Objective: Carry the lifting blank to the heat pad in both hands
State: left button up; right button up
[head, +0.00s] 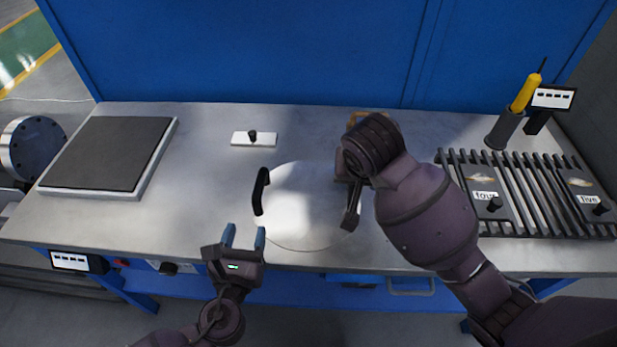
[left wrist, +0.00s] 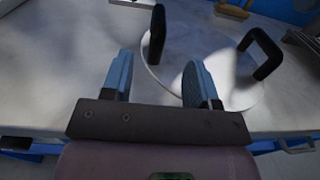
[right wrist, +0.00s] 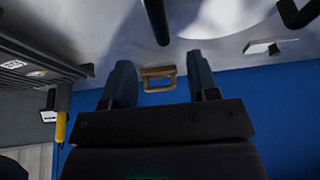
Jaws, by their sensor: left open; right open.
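The lifting blank (head: 303,222) is a pale round disc lying flat on the metal bench, hard to tell from its surface, with two black upright handles. Its left handle (head: 260,191) is clear; its right handle (head: 351,206) is partly behind my right arm. In the left wrist view the disc (left wrist: 210,45) shows beyond the fingers. My left gripper (head: 245,234) is open and empty at the bench's front edge, apart from the handles. My right gripper (right wrist: 160,62) is open and empty, its fingers mostly hidden in the head view. The heat pad, seemingly the dark square slab (head: 105,154), lies at bench left.
A white plate with a black knob (head: 254,138) lies behind the blank. A wooden-handled item (right wrist: 158,73) is near the back edge. A slatted rack (head: 530,190) with dark labelled blocks and a yellow-handled tool (head: 526,93) stand at right. Bench between pad and blank is clear.

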aim_at(257, 191)
pick_arm(q)
jog(key=shift+w, duration=0.25)
pick_arm(e)
jog(key=shift+w, duration=0.25)
pick_arm(q)
jog(key=shift+s, duration=0.3)
pick_arm(e)
jog(key=shift+s+r, duration=0.1)
jog(key=shift+s, duration=0.2)
pick_arm(q)
jog(key=shift+w+d, duration=0.3)
jog(key=shift+w, duration=1.5)
jog(key=shift+w+d, duration=0.3)
jog(key=shift+w, duration=1.55)
jog(key=shift+w+d, duration=0.3)
jog(key=shift+w, duration=1.5)
pick_arm(e)
jog(key=shift+x, duration=5.5)
jog(key=shift+w, duration=0.1)
pick_arm(q)
grip_shut()
pick_arm(e)
grip_shut()
pick_arm(q)
jog(key=shift+r, duration=0.25)
pick_arm(e)
jog(key=shift+w+r, duration=0.1)
jog(key=shift+r, duration=0.15)
